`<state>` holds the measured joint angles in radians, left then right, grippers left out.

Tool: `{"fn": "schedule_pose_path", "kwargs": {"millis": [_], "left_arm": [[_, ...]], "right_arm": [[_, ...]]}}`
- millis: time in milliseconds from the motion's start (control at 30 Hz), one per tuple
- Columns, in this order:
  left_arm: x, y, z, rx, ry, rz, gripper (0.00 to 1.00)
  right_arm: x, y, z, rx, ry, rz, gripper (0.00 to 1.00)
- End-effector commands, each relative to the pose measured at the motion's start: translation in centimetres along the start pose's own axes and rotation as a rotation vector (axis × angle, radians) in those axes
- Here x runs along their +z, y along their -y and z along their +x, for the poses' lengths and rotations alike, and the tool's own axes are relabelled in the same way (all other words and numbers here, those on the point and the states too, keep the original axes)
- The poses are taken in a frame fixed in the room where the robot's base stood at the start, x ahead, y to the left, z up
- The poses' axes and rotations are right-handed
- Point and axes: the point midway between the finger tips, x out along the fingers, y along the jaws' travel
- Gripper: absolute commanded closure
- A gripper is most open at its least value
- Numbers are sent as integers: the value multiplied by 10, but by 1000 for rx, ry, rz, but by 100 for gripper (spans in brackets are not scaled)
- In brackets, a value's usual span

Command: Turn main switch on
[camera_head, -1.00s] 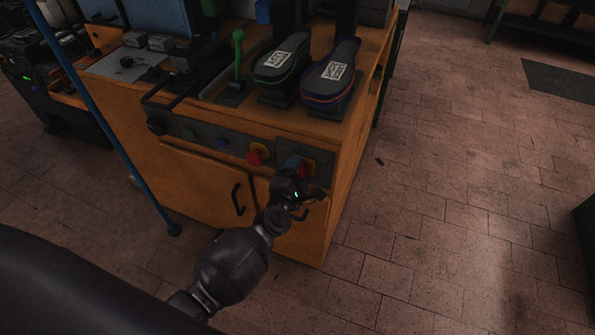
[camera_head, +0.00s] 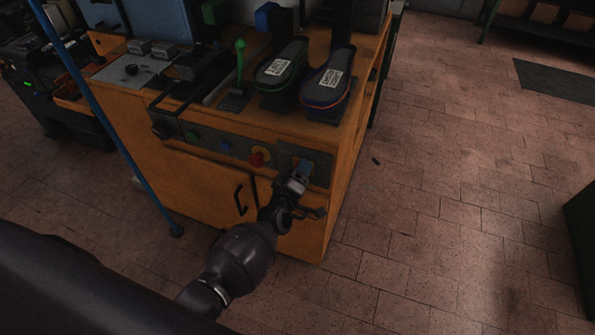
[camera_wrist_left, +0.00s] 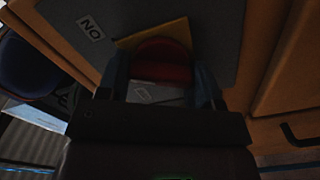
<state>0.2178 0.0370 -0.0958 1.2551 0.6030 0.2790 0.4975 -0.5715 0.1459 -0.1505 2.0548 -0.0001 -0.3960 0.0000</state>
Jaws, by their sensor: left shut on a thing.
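The main switch is a red knob (camera_wrist_left: 163,60) on a yellow plate (camera_wrist_left: 178,33), seen between my fingers in the left wrist view. A label reading "ON" (camera_wrist_left: 91,28) is on the grey panel beside the plate. My left gripper (camera_head: 303,171) is at the right end of the cabinet's front control panel (camera_head: 222,147). It is shut on the knob, and its bluish fingers lie on either side of it. In the head view the gripper mostly hides the switch. My right gripper is not in view.
A red button on a yellow ring (camera_head: 258,158), a blue button (camera_head: 225,148) and a green button (camera_head: 192,137) sit left of the switch. Door handles (camera_head: 239,199) stick out below. Two insoles or shoe forms (camera_head: 326,84) stand on top.

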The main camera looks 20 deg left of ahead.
Motion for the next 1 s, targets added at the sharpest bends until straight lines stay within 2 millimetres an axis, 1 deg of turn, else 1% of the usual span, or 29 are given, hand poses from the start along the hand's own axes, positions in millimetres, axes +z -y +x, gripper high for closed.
{"fn": "schedule_pose_path", "kwargs": {"millis": [167, 400, 600, 1000], "left_arm": [[0, -2, 0, 0, 1, 121, 64], [1, -2, 0, 0, 0, 225, 64], [1, -1, 0, 0, 1, 263, 64], [1, -1, 0, -1, 1, 271, 64]], "right_arm": [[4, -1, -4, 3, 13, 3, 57], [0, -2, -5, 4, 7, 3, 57], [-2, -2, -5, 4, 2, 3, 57], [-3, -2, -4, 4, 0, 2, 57]]}}
